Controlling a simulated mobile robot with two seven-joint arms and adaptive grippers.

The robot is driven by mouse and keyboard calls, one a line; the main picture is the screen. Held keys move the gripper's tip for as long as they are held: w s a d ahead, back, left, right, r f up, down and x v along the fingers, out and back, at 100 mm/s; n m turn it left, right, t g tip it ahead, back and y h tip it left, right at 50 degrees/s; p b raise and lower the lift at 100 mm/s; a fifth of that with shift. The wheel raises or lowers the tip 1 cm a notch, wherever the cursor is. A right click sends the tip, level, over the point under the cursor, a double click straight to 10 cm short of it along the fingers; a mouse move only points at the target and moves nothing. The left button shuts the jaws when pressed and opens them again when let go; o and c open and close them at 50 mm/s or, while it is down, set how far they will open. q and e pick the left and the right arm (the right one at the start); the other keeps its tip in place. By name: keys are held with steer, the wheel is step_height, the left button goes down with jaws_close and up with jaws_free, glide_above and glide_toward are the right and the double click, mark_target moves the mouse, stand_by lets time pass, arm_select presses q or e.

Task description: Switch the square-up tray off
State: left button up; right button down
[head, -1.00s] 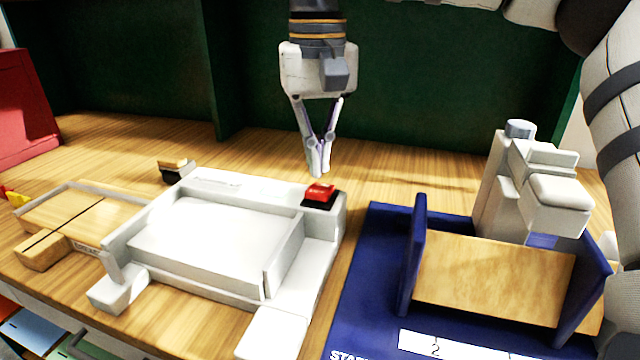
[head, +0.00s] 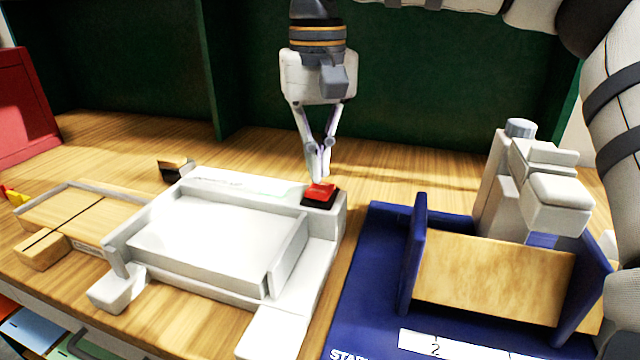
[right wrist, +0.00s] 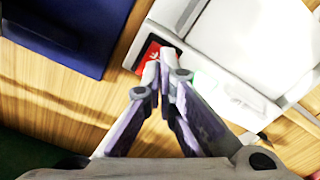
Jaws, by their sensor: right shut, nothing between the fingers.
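The square-up tray (head: 205,245) is a white, low-walled unit on the wooden table, left of centre in the head view. Its red switch (head: 321,191) sits on a black base at the tray's back right corner. It also shows in the right wrist view (right wrist: 146,52), partly hidden behind the fingers. My right gripper (head: 319,178) is shut and empty, pointing down. Its fingertips are at the back edge of the red switch, touching it or just above; I cannot tell which. It also shows in the right wrist view (right wrist: 165,62). My left gripper is not in view.
A blue base (head: 375,270) with upright walls, a wooden board (head: 490,283) and a grey-white device (head: 550,190) stands to the right. A wooden tray (head: 85,215) lies left. A small black item (head: 172,170) is behind the tray. A dark green panel stands behind.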

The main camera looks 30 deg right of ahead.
mark_target(319, 190)
steer(key=shift+f, duration=1.55)
stand_by(0.9)
steer(key=shift+r, duration=3.55)
